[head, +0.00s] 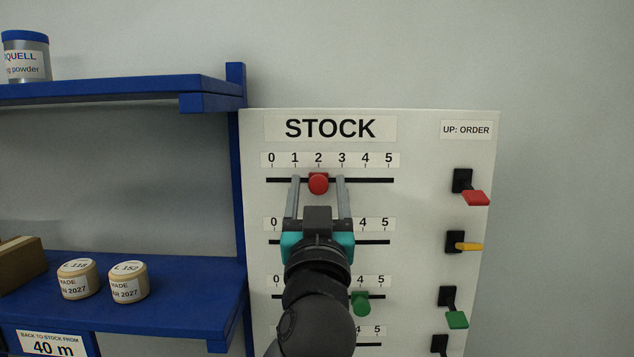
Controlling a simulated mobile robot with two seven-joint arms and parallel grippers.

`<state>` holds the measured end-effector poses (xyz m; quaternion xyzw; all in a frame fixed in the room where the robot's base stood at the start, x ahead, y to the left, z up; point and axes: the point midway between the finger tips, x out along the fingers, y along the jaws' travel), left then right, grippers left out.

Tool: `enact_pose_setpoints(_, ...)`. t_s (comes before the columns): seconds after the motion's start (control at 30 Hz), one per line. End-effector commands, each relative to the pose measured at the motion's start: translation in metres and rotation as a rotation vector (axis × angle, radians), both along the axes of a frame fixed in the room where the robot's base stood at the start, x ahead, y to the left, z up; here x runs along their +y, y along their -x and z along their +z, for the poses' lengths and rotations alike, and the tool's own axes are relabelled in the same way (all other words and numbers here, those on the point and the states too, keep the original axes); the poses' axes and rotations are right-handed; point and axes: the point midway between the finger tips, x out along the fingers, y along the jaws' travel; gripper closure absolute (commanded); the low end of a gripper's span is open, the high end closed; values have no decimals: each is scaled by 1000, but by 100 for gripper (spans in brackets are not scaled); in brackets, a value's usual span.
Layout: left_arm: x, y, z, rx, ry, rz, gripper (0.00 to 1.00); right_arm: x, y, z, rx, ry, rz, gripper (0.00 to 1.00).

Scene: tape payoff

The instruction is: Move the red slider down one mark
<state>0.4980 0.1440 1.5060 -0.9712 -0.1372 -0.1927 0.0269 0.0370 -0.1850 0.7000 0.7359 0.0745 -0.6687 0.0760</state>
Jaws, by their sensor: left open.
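The red slider (318,183) sits on the top track (375,180) of the white STOCK board (420,150), under the mark 2 of its 0 to 5 scale. My left gripper (318,182) is open, with one finger on each side of the red slider. A gap shows between each finger and the slider. My arm and gripper hide the middle of the lower scales and tracks. A green slider (361,303) shows on the third track, just right of my arm. My right gripper is not in view.
Red (475,197), yellow (468,246) and green (457,320) levers stick out at the board's right side. A blue shelf (170,300) at left holds two round labelled rolls (77,279) and a brown box (20,262). A blue-lidded jar (25,58) stands on the upper shelf.

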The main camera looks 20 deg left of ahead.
Motion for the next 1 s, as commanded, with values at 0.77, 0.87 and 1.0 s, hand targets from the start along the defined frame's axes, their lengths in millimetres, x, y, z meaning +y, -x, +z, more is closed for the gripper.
enact_pose_setpoints(0.77, 0, 0, 0, 0, 0, 0, 93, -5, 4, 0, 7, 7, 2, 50)
enact_pose_setpoints(0.87, 0, 0, 0, 0, 0, 0, 100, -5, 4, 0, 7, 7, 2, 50)
enact_pose_setpoints(1.0, 0, 0, 0, -1, 0, 0, 100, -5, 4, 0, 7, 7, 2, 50)
